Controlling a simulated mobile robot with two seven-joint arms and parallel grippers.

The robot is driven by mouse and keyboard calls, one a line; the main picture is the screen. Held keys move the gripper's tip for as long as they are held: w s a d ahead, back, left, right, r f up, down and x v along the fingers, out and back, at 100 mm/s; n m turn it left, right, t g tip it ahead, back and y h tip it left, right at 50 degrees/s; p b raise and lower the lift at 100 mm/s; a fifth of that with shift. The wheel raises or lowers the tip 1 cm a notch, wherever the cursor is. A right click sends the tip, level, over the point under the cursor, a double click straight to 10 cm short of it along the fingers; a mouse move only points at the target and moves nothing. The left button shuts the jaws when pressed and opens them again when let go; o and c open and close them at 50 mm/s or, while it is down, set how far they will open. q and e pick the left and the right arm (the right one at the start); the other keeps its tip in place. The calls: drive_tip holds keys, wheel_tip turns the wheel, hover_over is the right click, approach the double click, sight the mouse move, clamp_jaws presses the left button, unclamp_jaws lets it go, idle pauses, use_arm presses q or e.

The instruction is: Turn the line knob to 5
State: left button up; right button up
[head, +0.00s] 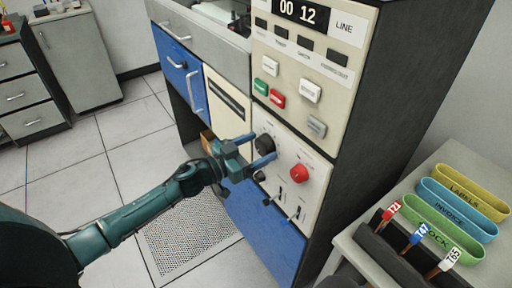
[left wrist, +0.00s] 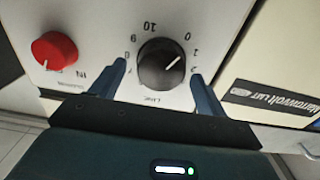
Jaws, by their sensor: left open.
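The line knob (head: 265,145) is a black round dial on the cream machine panel. In the left wrist view the knob (left wrist: 164,66) has a white pointer line aimed between 0 and 1, nearer 1. Numbers ring it and the lettering appears upside down. My left gripper (head: 251,152) is open, with its blue fingers on either side of the knob. In the left wrist view the left gripper's fingers (left wrist: 162,88) flank the knob, apart from it. I cannot tell how deep the fingertips reach. My right gripper is out of view.
A red knob (head: 299,173) sits right of the line knob, with small switches (head: 280,192) below. Green, red and white buttons (head: 277,98) are above, under a display (head: 300,11) reading 00 12. A side table (head: 352,246) at right holds labelled trays (head: 443,228) and tagged stamps.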

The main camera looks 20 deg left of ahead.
use_arm(q)
drive_tip(key=c, duration=1)
drive_tip(key=shift+o, duration=0.2)
